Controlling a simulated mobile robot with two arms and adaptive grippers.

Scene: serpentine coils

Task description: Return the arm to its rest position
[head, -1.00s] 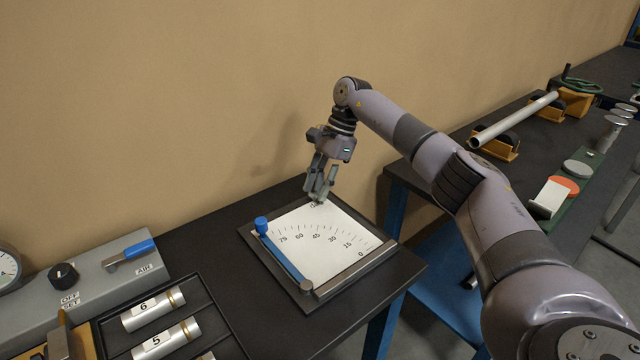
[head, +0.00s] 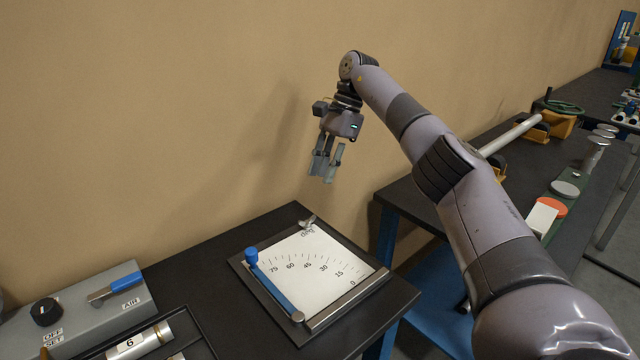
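My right arm (head: 465,185) comes in from the lower right and reaches over toward the wall. My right gripper (head: 325,172) hangs fingers down, raised above the far edge of the angle board. Its fingers stand apart with nothing between them, and it touches nothing. Below it lies the white angle board (head: 325,276) with its degree scale. The board's blue lever (head: 273,284), with a blue knob, lies along the left side of the scale near the high numbers. A small metal wing-shaped piece (head: 308,222) sits at the board's far corner. My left gripper is out of view.
A grey control box (head: 75,315) with a black knob and blue-handled lever stands at the left. A dark tray (head: 197,329) holds a cylinder marked 6. At right, another bench carries a metal tube (head: 513,134) on orange supports. A gap separates the benches.

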